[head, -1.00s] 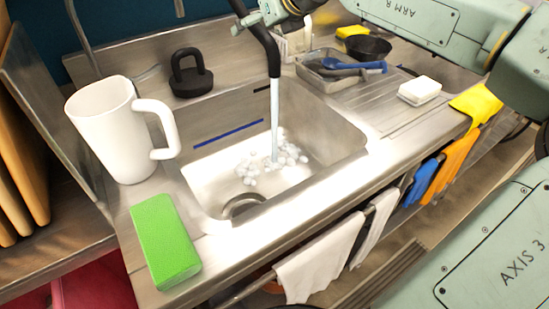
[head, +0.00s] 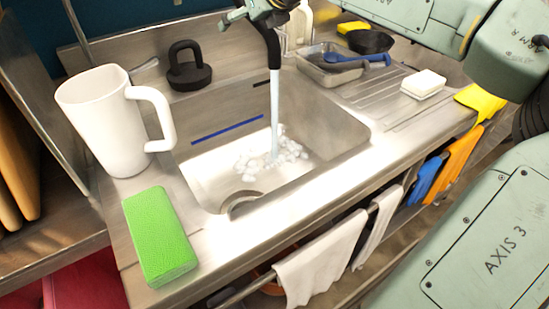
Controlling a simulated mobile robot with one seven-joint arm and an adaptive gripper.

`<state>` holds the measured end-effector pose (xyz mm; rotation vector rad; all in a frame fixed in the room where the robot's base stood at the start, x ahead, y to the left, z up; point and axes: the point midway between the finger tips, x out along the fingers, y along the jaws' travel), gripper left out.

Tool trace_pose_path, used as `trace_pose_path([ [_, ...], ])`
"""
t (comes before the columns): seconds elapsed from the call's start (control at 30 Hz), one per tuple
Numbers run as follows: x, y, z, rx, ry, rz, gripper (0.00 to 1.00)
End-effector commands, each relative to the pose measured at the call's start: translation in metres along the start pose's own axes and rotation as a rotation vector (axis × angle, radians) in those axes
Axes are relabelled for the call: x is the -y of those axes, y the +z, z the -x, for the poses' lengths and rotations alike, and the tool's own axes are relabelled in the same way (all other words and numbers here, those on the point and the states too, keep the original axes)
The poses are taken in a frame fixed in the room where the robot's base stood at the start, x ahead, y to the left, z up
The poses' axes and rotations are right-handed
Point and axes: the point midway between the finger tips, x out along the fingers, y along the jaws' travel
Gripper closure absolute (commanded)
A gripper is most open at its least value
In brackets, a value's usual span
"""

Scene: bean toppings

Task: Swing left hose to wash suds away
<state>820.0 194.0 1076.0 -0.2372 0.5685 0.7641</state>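A black hose (head: 272,45) hangs over the sink from the top of the head view. A stream of water (head: 275,105) runs from its end straight down into the basin. White suds (head: 272,160) lie in a cluster on the sink floor, around and left of where the water lands. The steel sink (head: 335,140) has a round drain (head: 243,202) at its front left. My gripper (head: 262,14) is at the top edge, at the hose's upper part. Its fingers are partly cut off and overlap the hose, so I cannot tell whether they grip it.
A white mug (head: 98,120) and a green sponge (head: 160,235) stand left of the sink. A black kettlebell-shaped object (head: 188,70) is behind it. A tray (head: 325,68), a black bowl (head: 370,42) and a white block (head: 423,84) sit on the right. Towels (head: 318,265) hang in front.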

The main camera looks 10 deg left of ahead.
Motion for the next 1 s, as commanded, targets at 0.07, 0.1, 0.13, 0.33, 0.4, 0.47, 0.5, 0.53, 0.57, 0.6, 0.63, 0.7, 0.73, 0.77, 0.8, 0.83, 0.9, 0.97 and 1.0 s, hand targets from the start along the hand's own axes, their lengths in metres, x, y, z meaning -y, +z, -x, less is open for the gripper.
trace_pose_path([
  [0.07, -0.006, -0.002, -0.003, 0.000, 0.000, 0.003, 0.07],
  [0.1, -0.010, -0.001, -0.003, 0.000, 0.002, 0.002, 0.07],
  [0.13, -0.012, -0.001, -0.003, 0.000, 0.003, 0.001, 0.07],
  [0.33, -0.025, 0.001, -0.005, 0.000, 0.002, 0.002, 0.07],
  [0.4, -0.030, 0.002, -0.005, 0.001, 0.002, 0.001, 0.07],
  [0.47, -0.035, 0.002, -0.006, 0.001, 0.002, 0.002, 0.07],
  [0.5, -0.037, 0.002, -0.006, 0.001, 0.002, 0.002, 0.07],
  [0.53, -0.040, 0.002, -0.007, 0.000, 0.003, 0.002, 0.07],
  [0.57, -0.041, 0.003, -0.007, 0.000, 0.003, 0.001, 0.07],
  [0.6, -0.044, 0.003, -0.007, 0.000, 0.003, 0.001, 0.07],
  [0.63, -0.045, 0.003, -0.007, 0.001, 0.002, 0.002, 0.07],
  [0.7, -0.047, 0.004, -0.007, 0.001, 0.001, 0.001, 0.07],
  [0.73, -0.047, 0.004, -0.007, 0.001, 0.001, 0.001, 0.07],
  [0.77, -0.048, 0.005, -0.007, 0.001, 0.001, 0.000, 0.07],
  [0.8, -0.048, 0.005, -0.006, 0.001, 0.001, 0.000, 0.07],
  [0.83, -0.048, 0.005, -0.006, 0.001, 0.001, 0.000, 0.07],
  [0.9, -0.048, 0.005, -0.006, 0.001, 0.001, 0.000, 0.07],
  [0.97, -0.048, 0.005, -0.006, 0.001, 0.001, 0.000, 0.07],
  [1.0, -0.048, 0.005, -0.006, 0.001, 0.001, 0.000, 0.07],
])
